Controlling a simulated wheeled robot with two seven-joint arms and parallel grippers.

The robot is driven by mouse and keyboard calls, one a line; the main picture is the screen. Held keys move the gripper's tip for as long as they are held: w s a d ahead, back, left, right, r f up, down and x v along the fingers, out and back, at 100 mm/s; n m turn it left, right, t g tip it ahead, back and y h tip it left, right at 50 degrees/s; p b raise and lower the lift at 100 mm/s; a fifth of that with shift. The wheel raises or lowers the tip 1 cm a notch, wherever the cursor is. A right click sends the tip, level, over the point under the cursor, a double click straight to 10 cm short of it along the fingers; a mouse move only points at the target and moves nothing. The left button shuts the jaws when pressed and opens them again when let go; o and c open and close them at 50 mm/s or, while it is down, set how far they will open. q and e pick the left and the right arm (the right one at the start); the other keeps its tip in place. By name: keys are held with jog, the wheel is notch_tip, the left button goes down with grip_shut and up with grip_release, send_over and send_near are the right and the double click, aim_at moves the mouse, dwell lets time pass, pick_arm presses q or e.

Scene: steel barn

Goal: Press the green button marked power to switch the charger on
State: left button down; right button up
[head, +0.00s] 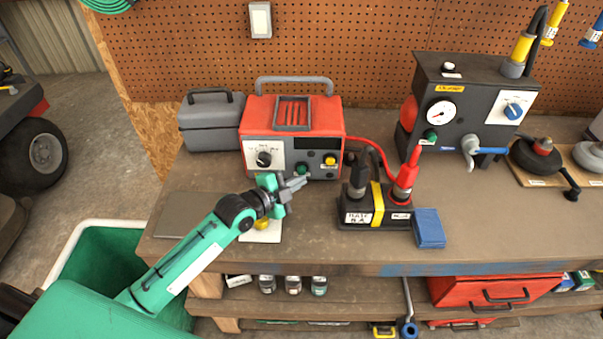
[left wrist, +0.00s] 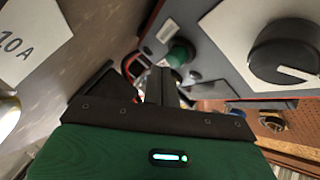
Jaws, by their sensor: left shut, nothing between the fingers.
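The red charger (head: 325,118) stands on the workbench with a handle on top. Its grey front has a black knob (head: 264,159), a green button (head: 300,169) and a yellow one (head: 330,160). My left gripper (head: 302,182) is shut and empty, just in front of and below the green button. In the left wrist view the green button (left wrist: 180,54) is a round cap just beyond my fingertips (left wrist: 160,75), with the knob (left wrist: 284,50) at the right. I cannot tell whether the fingertips touch the button. My right gripper is in neither view.
A grey box (head: 210,120) is left of the charger. A dark machine (head: 465,105) with a gauge stands farther right.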

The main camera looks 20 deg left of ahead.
pick_arm(q)
jog(key=shift+w+a, duration=0.2)
jog(key=shift+w, duration=0.5)
dwell(0.6)
jog(key=shift+s+d+p, duration=0.25)
jog(key=shift+s+p, duration=0.15)
jog(key=shift+s, duration=0.5)
jog(key=shift+s+d, duration=0.1)
jog(key=shift+s, duration=0.15)
